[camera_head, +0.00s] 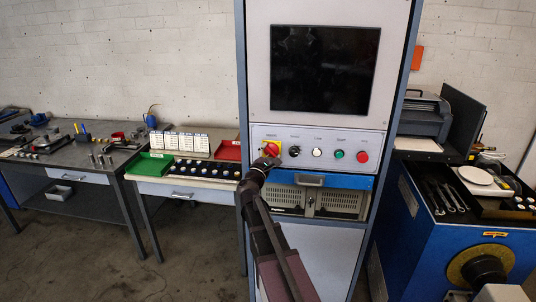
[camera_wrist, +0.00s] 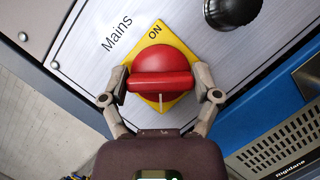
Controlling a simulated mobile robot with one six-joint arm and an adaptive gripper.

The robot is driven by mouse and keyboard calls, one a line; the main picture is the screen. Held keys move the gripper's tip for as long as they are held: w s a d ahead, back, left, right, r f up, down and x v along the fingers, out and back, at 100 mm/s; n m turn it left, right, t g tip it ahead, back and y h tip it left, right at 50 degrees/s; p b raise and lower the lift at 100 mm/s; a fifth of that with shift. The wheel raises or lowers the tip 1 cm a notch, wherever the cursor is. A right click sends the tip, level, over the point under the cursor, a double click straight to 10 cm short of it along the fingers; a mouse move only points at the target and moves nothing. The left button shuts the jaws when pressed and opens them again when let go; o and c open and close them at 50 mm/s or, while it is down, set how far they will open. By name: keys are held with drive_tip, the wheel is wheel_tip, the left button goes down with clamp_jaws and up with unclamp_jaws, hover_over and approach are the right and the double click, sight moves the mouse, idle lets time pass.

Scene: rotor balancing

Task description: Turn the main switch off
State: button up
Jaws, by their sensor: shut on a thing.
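The main switch is a red rotary knob (camera_head: 271,149) on a yellow plate at the left end of the cabinet's control panel. In the wrist view the red knob (camera_wrist: 161,72) fills the centre, with its grip bar lying level across the picture. The yellow plate reads "ON" above the knob, beside the label "Mains", and a short white mark shows just below the grip bar. My gripper (camera_wrist: 161,88) is shut on the knob, one finger at each end of the bar. In the head view my gripper (camera_head: 268,160) reaches up to the switch from below and partly covers it.
Right of the switch are a black knob (camera_head: 294,151), other buttons and a red button (camera_head: 362,156). A dark screen (camera_head: 325,68) is above; a blue drawer front (camera_head: 340,181) is close below. A bench with trays (camera_head: 155,164) stands left, a blue machine (camera_head: 420,235) right.

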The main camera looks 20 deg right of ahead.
drive_tip(key=shift+w, duration=0.1)
drive_tip(key=o, duration=1)
drive_tip(key=shift+c, duration=0.2)
drive_tip(key=shift+a, duration=0.1)
drive_tip(key=shift+s, duration=0.25)
